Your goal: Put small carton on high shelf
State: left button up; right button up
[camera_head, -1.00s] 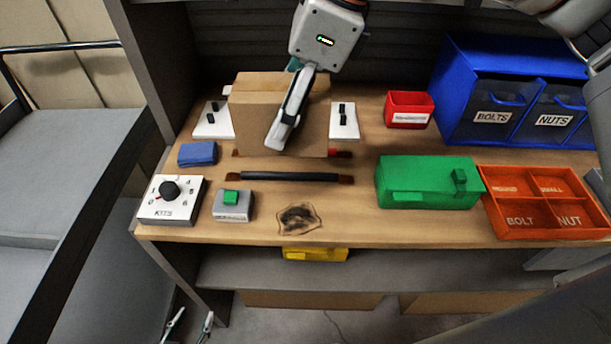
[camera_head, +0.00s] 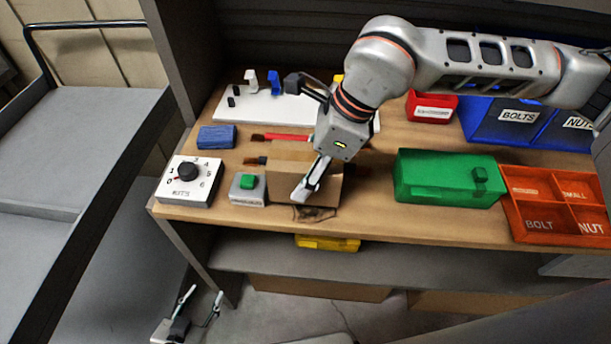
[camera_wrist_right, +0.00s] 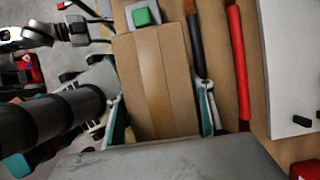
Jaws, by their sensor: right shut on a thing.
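The small brown carton (camera_head: 284,185) is near the front of the wooden workbench in the head view. My right gripper (camera_head: 318,180) reaches over it from above and is shut on it. In the right wrist view the carton (camera_wrist_right: 155,85) sits between the two fingers of my right gripper (camera_wrist_right: 160,115). Whether the carton touches the bench is hard to tell. My left gripper (camera_head: 202,300) is low at the bottom left, below the bench, with its fingers apart and empty. No high shelf shows clearly.
A white dial box (camera_head: 189,182), a grey box with a green button (camera_head: 248,188), a green case (camera_head: 440,178) and an orange divided tray (camera_head: 512,225) line the bench. A white board (camera_head: 255,108) lies behind. A grey cart (camera_head: 85,140) stands left.

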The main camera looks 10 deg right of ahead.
jog(key=shift+f, duration=0.95)
jog(key=shift+f, duration=0.2)
jog(key=o, duration=1.5)
